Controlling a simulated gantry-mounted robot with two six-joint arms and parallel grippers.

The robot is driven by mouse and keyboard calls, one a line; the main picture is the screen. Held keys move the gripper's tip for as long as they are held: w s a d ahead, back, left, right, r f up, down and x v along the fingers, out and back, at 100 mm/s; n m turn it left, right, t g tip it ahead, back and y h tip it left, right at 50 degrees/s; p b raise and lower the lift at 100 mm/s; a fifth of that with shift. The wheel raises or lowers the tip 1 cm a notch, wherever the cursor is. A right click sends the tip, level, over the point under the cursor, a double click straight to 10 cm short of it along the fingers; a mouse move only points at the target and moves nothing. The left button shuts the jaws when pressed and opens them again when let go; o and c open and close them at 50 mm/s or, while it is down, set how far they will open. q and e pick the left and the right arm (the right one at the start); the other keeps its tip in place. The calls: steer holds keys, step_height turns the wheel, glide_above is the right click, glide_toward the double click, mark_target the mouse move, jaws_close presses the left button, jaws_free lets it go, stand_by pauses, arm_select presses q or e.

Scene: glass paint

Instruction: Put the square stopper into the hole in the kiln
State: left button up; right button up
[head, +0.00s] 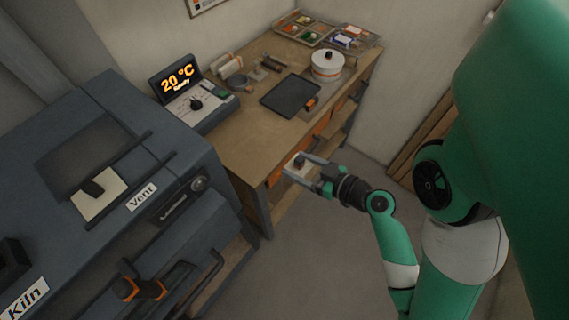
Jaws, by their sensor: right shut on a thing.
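My right gripper (312,175) is shut on a small pale square piece with a dark knob, the square stopper (297,172). It holds the stopper in the air in front of the workbench, to the right of the kiln (185,150). The gripper's fingers hide part of the stopper. On the kiln top is a dark rectangular area (80,150); I cannot tell if it is an open hole. A pale square plate (92,207) with a dark knob lies at its near edge, beside the "Vent" label (141,197). My left gripper is not in view.
The bench holds a black tray (290,95), a white pot (327,65) and paint trays (305,28). An orange-ended handle (140,288) juts from the kiln front. The floor between is clear.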

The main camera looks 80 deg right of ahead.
mark_target(304, 161)
steer(key=shift+s+r, duration=0.1)
steer(key=shift+r, duration=0.15)
steer(key=shift+r+p, duration=1.45)
steer(key=shift+r, duration=0.05)
